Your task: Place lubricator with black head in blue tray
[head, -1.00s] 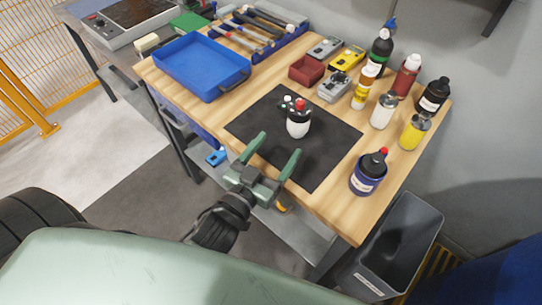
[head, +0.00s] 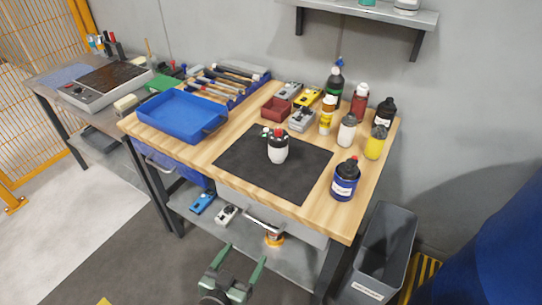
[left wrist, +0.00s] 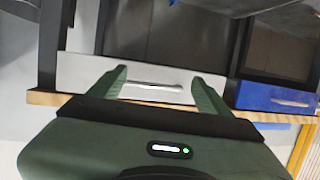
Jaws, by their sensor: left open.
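A white lubricator with a black head and a red tip (head: 278,148) stands upright on the black mat (head: 300,185) on the wooden table. The blue tray (head: 165,130) lies at the table's left end and looks empty. My left gripper (head: 243,257) is open and empty, low in front of the table and well apart from the lubricator. In the left wrist view my left gripper's fingers (left wrist: 162,86) are spread before a light drawer front, with nothing between them. My right gripper is not in view.
Several bottles (head: 347,132) crowd the back right corner, beside a small red bin (head: 276,109) and grey devices. A grey waste bin (head: 385,250) stands on the floor at right. Floor in front is clear.

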